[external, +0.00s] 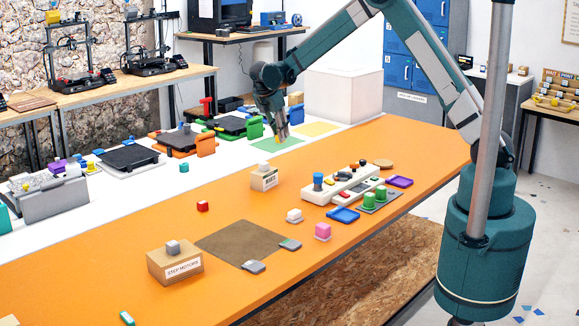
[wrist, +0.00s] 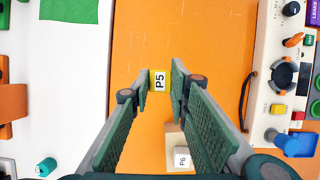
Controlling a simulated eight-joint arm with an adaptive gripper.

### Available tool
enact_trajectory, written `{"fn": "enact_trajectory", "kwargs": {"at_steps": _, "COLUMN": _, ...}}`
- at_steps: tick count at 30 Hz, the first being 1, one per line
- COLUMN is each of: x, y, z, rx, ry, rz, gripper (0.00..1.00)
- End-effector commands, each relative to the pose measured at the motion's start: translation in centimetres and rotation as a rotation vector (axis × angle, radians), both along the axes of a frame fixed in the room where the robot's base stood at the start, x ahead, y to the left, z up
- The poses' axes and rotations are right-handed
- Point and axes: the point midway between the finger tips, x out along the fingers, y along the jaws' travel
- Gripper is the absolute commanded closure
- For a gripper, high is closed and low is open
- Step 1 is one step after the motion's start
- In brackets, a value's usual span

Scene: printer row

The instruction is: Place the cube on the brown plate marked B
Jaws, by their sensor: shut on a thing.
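My gripper (external: 278,134) is above the far side of the orange table, near the green mat (external: 277,145). In the wrist view, my gripper (wrist: 160,82) is shut on a small yellow cube labelled P5 (wrist: 159,80), held between its fingertips. In the external view the cube is mostly hidden by the fingers. A round brown disc (external: 384,163) lies right of the gripper, behind the white console. A large dark-brown square mat (external: 243,243) lies at the front of the table. No letter B is legible on either.
A cardboard box (external: 264,181) with a cube labelled P6 (wrist: 182,158) on it stands below the gripper in the wrist view. The long white console (external: 344,186) with knobs is to the right.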

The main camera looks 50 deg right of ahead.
Motion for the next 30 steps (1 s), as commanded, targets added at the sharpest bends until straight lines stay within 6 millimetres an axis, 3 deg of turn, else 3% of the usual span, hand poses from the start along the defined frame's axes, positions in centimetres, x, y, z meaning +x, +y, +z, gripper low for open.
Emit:
{"fn": "enact_trajectory", "kwargs": {"at_steps": 5, "x": 0.0, "y": 0.0, "z": 2.9, "rx": 0.000, "ry": 0.000, "rz": 0.000, "gripper": 0.87}}
{"fn": "enact_trajectory", "kwargs": {"at_steps": 11, "x": -0.9, "y": 4.3, "z": 2.7, "rx": 0.000, "ry": 0.000, "rz": 0.045, "gripper": 0.87}}
{"fn": "enact_trajectory", "kwargs": {"at_steps": 20, "x": -3.3, "y": 12.5, "z": 2.8, "rx": 0.000, "ry": 0.000, "rz": 0.134, "gripper": 0.87}}
{"fn": "enact_trajectory", "kwargs": {"at_steps": 30, "x": -7.3, "y": 22.1, "z": 2.9, "rx": 0.000, "ry": 0.000, "rz": 0.246, "gripper": 0.87}}
